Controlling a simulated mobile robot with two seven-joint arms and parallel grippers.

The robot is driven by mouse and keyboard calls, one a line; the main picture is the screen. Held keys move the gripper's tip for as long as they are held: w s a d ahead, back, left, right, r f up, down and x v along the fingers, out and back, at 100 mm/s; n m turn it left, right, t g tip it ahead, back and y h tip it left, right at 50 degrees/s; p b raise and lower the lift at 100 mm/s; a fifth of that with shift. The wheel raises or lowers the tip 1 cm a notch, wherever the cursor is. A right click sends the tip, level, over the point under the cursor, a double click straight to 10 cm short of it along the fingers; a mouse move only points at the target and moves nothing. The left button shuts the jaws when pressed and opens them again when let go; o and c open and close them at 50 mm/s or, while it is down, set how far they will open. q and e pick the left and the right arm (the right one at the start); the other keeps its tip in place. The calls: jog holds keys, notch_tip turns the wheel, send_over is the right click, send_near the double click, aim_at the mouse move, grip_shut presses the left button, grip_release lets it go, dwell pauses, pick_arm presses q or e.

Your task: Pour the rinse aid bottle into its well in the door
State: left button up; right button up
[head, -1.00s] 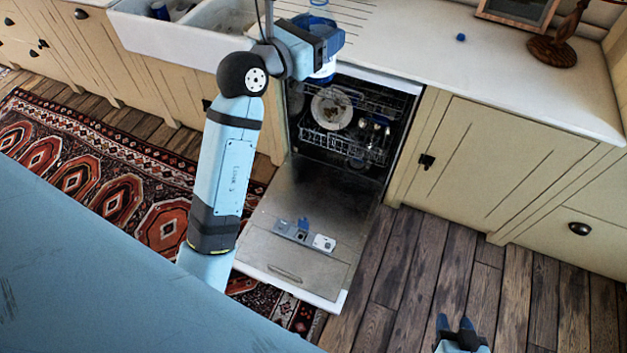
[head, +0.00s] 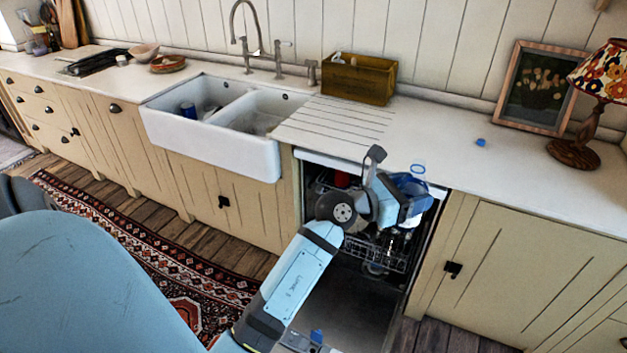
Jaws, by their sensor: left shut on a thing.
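My left gripper (head: 411,189) is shut on the rinse aid bottle (head: 418,170), in front of the open dishwasher and below the counter edge. Only the clear, bluish upper end of the bottle shows; the fingers hide much of the rest. I cannot tell how far it is tilted. The open door (head: 355,297) lies low in front, partly behind my left arm. Its dispenser panel (head: 299,342), with a small blue part, is cut by the bottom edge, so the well does not show clearly. My right gripper is out of view.
A small blue cap (head: 481,142) lies on the white counter (head: 440,128). A picture frame (head: 540,88) and a lamp (head: 590,105) stand to its right. The dishwasher rack (head: 385,250) holds dishes. The sink (head: 215,125) and a wooden box (head: 358,78) are left.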

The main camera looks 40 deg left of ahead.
pick_arm(q)
jog(key=s+a+f+m+g+h+b, duration=0.1)
jog(key=a+f+m+g+h+b, duration=0.2)
jog(key=f+b, duration=1.45)
jog(key=a+f+m+g+h+b, duration=0.2)
jog(key=a+f+h+b, duration=0.15)
jog(key=f, duration=2.75)
jog(key=s+a+f+n+t+y+b, duration=0.1)
jog(key=s+a+f+b, duration=0.2)
jog(key=a+f+b, duration=0.4)
jog(key=s+a+f+t+y+b, duration=0.1)
jog(key=s+a+f+b, duration=0.3)
jog(key=f, duration=1.3)
jog(key=s+a+f+n+t+y+b, duration=0.1)
jog(key=s+a+f+b, duration=0.3)
jog(key=a+f+b, duration=0.6)
notch_tip(320, 180, down, 3)
jog(key=shift+r+n+b, duration=0.15)
jog(key=shift+n+b, duration=0.15)
jog(key=shift+b, duration=0.55)
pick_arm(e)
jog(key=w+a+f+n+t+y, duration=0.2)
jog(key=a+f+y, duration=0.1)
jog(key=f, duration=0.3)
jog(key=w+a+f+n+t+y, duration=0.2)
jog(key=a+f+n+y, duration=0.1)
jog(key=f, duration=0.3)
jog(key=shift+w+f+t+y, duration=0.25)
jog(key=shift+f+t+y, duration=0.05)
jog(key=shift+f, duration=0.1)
